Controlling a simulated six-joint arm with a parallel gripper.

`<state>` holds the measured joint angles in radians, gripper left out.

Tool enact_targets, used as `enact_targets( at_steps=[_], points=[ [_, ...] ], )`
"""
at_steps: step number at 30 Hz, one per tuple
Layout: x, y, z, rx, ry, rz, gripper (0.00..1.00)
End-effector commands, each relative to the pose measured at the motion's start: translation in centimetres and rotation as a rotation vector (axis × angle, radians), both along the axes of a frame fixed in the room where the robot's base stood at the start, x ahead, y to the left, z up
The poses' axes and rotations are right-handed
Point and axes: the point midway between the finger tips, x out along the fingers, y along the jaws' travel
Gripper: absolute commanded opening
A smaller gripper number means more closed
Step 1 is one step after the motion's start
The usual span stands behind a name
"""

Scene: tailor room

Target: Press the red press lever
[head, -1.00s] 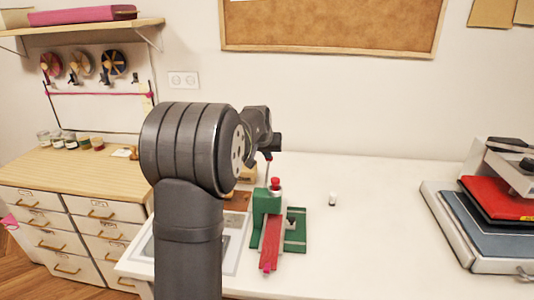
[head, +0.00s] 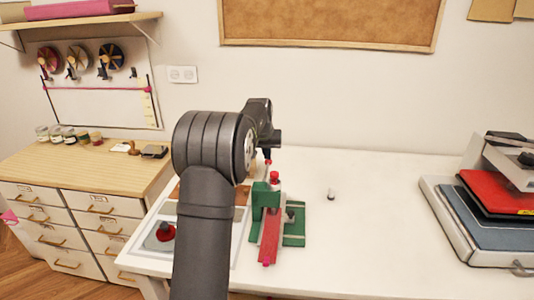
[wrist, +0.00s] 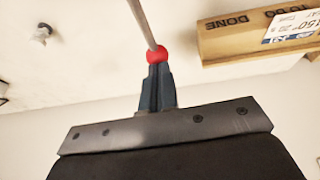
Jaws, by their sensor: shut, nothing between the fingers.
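The green press (head: 258,198) stands on the white table. Its red lever (head: 269,240) slopes toward the front, with a pink front end. A red knob (head: 275,176) tops the press. My gripper (head: 268,154) is above and just behind the press, pointing down. Its fingers (wrist: 158,90) look shut in the wrist view. A red ball (wrist: 156,54) on a thin grey rod shows at the fingertips; I cannot tell what it belongs to. The lever cannot be made out in the wrist view.
A heat press (head: 490,215) stands at the right. A small white item (head: 331,195) lies right of the press. A tray with a red round object (head: 165,232) is at the left, partly behind my arm. The table between the press and the heat press is mostly clear.

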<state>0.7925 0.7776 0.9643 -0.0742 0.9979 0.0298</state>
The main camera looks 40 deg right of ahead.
Motion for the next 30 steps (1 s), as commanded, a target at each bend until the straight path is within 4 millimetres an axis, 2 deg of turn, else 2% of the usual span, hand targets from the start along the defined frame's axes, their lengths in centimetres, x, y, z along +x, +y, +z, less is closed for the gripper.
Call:
enact_targets(
  at_steps=[5, 8, 15, 21, 25, 30],
  points=[
    [-0.3, 0.5, 1.1, 0.0, 0.0, 0.0, 0.0],
    [-0.6, 1.3, 2.9, -0.002, -0.002, 0.0, 0.0],
    [-1.3, 2.6, 8.4, -0.004, -0.003, 0.0, 0.0],
    [-1.7, 3.3, 11.8, -0.001, -0.001, 0.0, 0.0],
    [-1.8, 3.6, 12.9, -0.001, -0.001, 0.0, 0.0],
    [-1.9, 3.7, 13.4, 0.0, 0.0, 0.0, 0.0]
  ],
)
